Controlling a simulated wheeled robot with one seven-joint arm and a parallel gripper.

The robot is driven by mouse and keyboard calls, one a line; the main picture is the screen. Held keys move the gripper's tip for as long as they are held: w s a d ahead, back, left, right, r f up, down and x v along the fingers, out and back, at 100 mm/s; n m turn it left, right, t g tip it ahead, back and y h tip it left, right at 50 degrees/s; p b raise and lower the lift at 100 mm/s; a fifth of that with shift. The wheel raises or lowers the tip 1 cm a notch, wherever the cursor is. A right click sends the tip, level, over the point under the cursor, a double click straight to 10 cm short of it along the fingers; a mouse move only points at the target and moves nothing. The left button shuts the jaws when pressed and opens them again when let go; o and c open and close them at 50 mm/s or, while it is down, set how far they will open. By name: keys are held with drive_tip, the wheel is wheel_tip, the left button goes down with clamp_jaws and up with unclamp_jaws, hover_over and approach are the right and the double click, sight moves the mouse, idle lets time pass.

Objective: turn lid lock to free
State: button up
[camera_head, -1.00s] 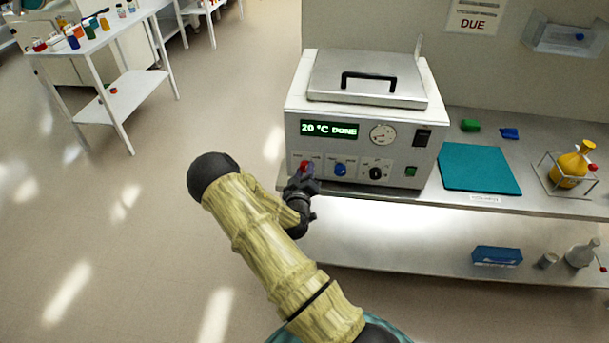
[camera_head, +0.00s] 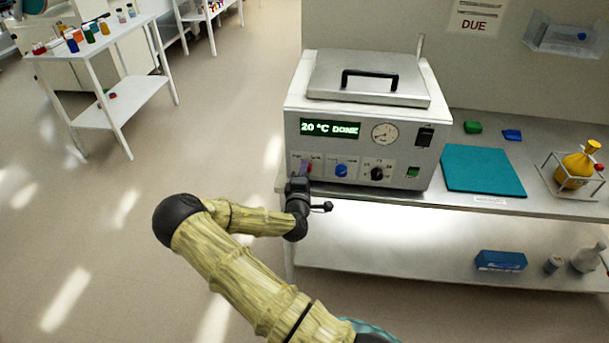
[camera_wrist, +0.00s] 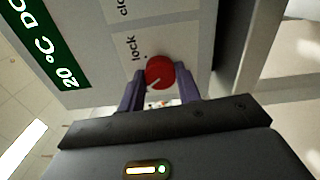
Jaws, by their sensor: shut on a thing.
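The lid lock is a round red knob (camera_wrist: 160,72) on the front panel of a white bath unit (camera_head: 440,120). In the wrist view it sits between the two purple fingers of my gripper (camera_wrist: 160,92), which is shut on it. The knob's white pointer line runs toward the lower left of that view. The printed word "lock" stands above and left of the knob; any other word for it is hidden. In the head view my gripper (camera_head: 303,172) mostly covers the knob. The metal lid (camera_head: 335,75) with its black handle is down.
Beside the knob are a blue knob (camera_head: 341,170) and a black dial (camera_head: 377,174). The green display (camera_head: 329,128) reads "20 °C DONE". A teal mat (camera_head: 482,170) and a yellow flask (camera_head: 577,166) in a frame stand to the right on the bench. Open floor lies left.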

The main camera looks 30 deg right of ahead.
drive_tip(key=shift+a+n, duration=0.1)
drive_tip(key=shift+n, duration=1)
drive_tip(key=o, duration=1)
drive_tip(key=shift+c, duration=0.2)
drive_tip(key=v, duration=1.7)
drive_tip(key=shift+b, duration=0.4)
drive_tip(key=shift+a, duration=0.1)
